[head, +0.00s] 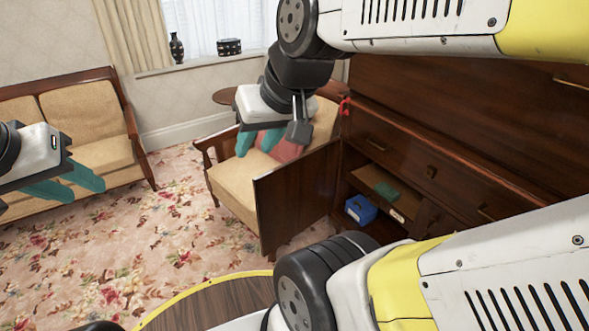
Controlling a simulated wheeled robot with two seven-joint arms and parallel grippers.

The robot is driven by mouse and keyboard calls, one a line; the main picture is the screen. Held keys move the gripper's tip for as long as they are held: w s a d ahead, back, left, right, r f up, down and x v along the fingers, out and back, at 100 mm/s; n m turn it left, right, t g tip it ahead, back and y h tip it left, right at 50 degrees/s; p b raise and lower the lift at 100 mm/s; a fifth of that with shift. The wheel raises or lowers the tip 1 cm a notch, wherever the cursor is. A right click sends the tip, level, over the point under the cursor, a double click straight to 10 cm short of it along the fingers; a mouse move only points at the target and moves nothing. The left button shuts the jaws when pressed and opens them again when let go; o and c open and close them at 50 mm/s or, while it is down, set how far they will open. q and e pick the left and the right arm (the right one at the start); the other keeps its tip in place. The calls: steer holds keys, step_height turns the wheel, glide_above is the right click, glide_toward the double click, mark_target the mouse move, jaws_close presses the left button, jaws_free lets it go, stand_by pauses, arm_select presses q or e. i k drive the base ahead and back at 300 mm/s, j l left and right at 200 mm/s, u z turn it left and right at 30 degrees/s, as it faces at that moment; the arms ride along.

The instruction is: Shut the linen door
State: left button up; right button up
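The linen door (298,198) is a dark brown wooden panel standing open from the lower part of a dark wooden cabinet (440,120). It sticks out to the left, into the room. My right gripper (259,143) is above and behind the door's upper edge in the picture, in front of the armchair. Its two teal fingers are apart and empty. I cannot tell its exact distance from the door; no contact shows. My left gripper (82,188) is at the far left, well away from the door, with its teal fingers apart and empty.
The open compartment holds a blue box (361,209) and a green item (386,190). A beige armchair (238,180) with a pink cushion (288,147) stands behind the door. A sofa (85,120) is at the left. Flowered carpet (170,235) lies clear between them.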

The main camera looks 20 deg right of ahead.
mark_target(292, 196)
steer(key=i+u, duration=0.1)
steer(key=i, duration=0.3)
steer(key=i+l+u, duration=0.15)
steer(key=i, duration=0.2)
steer(key=i+j+z, duration=0.2)
steer(key=i, duration=0.15)
steer(key=i+j+z, duration=0.2)
steer(key=i, duration=0.15)
steer(key=i+j+z, duration=0.1)
steer(key=z, duration=0.3)
steer(key=i+j+z, duration=0.1)
steer(key=z, duration=0.25)
steer(key=i+j+z, duration=0.2)
steer(key=z, duration=0.2)
steer(key=i+j+z, duration=0.1)
steer(key=z, duration=0.3)
steer(key=i+j+z, duration=0.1)
steer(key=j+z, duration=0.55)
steer(key=z, duration=0.15)
steer(key=j+z, duration=0.75)
steer(key=k+l+z, duration=0.1)
steer(key=k, duration=0.35)
